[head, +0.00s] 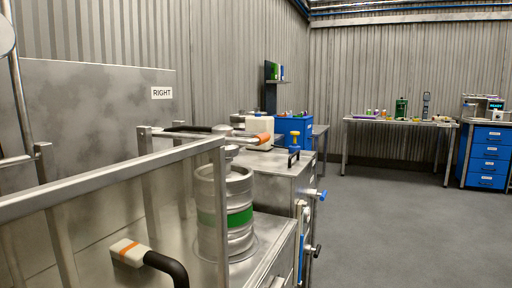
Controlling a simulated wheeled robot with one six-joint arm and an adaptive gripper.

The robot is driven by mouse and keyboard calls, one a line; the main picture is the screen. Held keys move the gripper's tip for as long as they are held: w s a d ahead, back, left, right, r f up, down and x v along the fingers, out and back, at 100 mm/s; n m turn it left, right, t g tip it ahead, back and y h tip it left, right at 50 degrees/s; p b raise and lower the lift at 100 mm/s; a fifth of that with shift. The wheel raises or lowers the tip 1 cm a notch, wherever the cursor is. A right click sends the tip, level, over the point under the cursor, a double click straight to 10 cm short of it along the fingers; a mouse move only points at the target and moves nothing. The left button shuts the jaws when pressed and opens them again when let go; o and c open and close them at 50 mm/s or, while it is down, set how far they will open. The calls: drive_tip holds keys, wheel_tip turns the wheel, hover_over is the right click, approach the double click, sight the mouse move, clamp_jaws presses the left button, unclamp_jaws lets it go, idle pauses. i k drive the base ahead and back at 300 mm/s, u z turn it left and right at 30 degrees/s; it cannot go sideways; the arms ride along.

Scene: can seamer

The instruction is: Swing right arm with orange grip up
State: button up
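An orange grip (263,138) sits at the end of a roughly level arm (222,130) with a dark rod, just above the keg. A second handle (128,252), off-white with an orange band on a bent black tube, is low in the left foreground. A "RIGHT" label (162,93) is on the metal panel behind. I cannot tell which of the two handles the label refers to. My gripper is not in view, so nothing shows it touching either handle.
A metal guard frame (120,178) with a see-through panel stands close in front. A steel keg (238,215) with a green band stands behind it. A cabinet (290,175) with blue knobs borders open grey floor (400,230). A workbench (400,121) and blue drawers (487,155) are at the back.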

sight(258, 139)
drive_tip(key=k, duration=0.75)
drive_tip(key=z, duration=1)
drive_tip(key=i, duration=1.5)
drive_tip(key=u, duration=0.95)
drive_tip(key=i, duration=0.55)
drive_tip(key=u, duration=0.65)
